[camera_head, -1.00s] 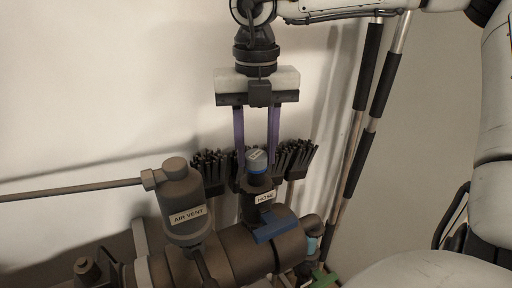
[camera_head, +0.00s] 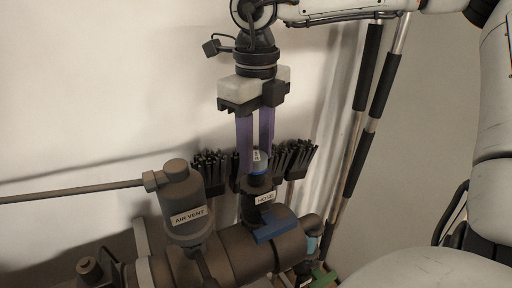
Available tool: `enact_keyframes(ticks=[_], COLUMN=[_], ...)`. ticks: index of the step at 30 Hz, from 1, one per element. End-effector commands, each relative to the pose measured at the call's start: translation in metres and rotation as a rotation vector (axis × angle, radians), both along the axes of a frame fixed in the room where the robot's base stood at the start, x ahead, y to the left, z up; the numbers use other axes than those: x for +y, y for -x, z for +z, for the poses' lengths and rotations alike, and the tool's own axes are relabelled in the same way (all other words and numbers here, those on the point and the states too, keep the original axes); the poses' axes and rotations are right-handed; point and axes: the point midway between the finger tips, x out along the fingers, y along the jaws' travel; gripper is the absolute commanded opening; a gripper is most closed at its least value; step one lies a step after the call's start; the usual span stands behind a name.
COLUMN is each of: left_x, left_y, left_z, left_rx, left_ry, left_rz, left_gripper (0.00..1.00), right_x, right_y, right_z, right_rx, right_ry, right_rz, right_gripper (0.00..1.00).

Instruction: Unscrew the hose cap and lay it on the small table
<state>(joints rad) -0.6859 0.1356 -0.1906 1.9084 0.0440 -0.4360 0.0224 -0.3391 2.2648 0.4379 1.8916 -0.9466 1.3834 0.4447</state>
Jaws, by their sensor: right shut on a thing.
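The hose cap (camera_head: 258,159), blue-grey with a small pale label on top, sits on the upright black outlet marked HOSE (camera_head: 264,198). My right gripper (camera_head: 257,164) points down from above, its two purple fingers on either side of the cap. It is shut on the cap, and the fingers partly hide the cap's sides. Whether the cap has lifted off its thread cannot be told. My left gripper is not in view. The small table is not in view.
A grey air vent (camera_head: 184,205) stands left of the hose outlet on the dark manifold pipe (camera_head: 230,250). A blue lever (camera_head: 275,228) is in front of the outlet. Black brushes (camera_head: 296,158) hang behind. Long handles (camera_head: 365,120) lean at the right.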

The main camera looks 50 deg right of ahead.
Motion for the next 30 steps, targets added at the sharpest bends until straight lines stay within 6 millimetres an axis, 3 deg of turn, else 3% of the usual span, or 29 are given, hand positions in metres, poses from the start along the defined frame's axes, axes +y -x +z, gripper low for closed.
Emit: enact_keyframes(ticks=[10,21,30], left_x=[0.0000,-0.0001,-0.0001], left_y=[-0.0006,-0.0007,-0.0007], left_z=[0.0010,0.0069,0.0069], left_rx=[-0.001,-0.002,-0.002], left_ry=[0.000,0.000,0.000], left_rz=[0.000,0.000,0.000], left_gripper=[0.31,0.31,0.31], right_x=[0.0000,0.0000,0.0000], right_y=[0.0008,0.0013,0.0015], right_z=[-0.0004,-0.0009,-0.0011], right_rx=[0.003,0.005,0.006], right_ry=[0.000,-0.001,-0.001], right_rz=[0.037,0.412,0.428], right_gripper=[0.07,0.07,0.07])
